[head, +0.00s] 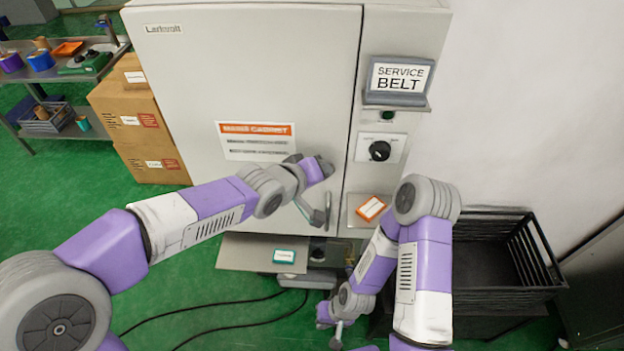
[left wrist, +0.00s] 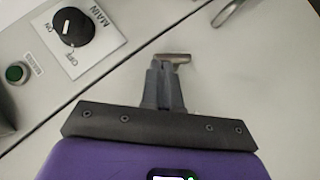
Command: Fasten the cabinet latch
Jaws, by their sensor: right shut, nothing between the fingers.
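The grey cabinet door (head: 250,80) lies against its frame along the seam, as far as the head view shows. A small metal latch (left wrist: 180,57) shows at my left fingertips in the left wrist view, beside the door seam. My left gripper (head: 322,216) has its fingers close together on the latch, with the metal end sticking out past the tips. The fingers hide part of the latch. In the left wrist view, my left gripper (left wrist: 163,72) points straight at it. My right gripper (head: 338,336) is shut and empty, low down in front of the cabinet.
The main switch (head: 379,151) and green button (head: 387,115) sit on the panel right of the seam. A curved metal handle (left wrist: 228,12) is on the door near the latch. A black crate (head: 500,250) stands right, cardboard boxes (head: 135,120) left. Cables cross the floor.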

